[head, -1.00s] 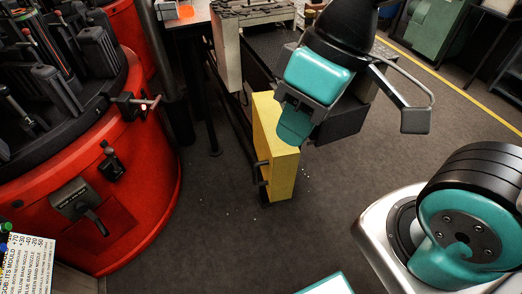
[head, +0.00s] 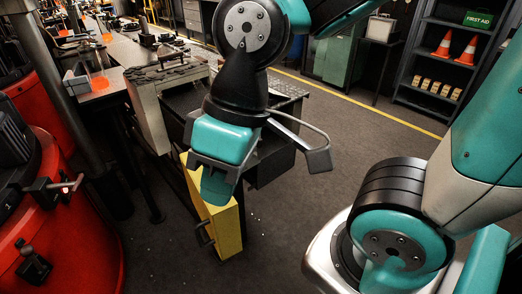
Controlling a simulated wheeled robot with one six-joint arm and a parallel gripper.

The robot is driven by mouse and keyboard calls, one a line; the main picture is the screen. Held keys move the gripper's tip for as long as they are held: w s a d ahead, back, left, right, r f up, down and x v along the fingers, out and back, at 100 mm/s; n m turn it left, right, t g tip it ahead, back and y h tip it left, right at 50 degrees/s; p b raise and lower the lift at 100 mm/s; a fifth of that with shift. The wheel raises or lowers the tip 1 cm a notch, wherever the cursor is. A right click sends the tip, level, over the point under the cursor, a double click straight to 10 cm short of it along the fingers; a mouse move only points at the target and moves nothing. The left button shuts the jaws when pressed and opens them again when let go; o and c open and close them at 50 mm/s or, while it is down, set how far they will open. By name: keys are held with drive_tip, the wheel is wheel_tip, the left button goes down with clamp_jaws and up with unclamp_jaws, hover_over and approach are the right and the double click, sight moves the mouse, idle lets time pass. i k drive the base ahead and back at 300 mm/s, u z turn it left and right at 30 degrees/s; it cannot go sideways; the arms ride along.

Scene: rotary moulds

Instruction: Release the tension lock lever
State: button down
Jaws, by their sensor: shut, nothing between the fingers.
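The red rotary mould drum (head: 85,235) stands at the left, cut off by the picture edge. A dark clamp with a pale rod and red tip (head: 52,187) is on its upper rim. A small black latch (head: 33,267) sits on its side below. I cannot tell that either is the tension lock lever; no labelled lever shows now. My gripper (head: 216,187) is teal and black, points downward, and is shut and empty. It appears in front of the yellow panel, well to the right of the drum.
The yellow panel (head: 226,230) with a dark handle stands below a grey bench (head: 165,105). A long worktable (head: 122,52) runs behind. Dark floor (head: 330,130) is open at the right, up to a yellow line. A shelf (head: 455,60) with cones stands far right.

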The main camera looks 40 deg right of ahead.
sight(259, 149)
drive_tip(key=k, duration=0.5)
drive_tip(key=z, duration=1)
drive_tip(key=i, duration=0.7)
drive_tip(key=u, duration=0.95)
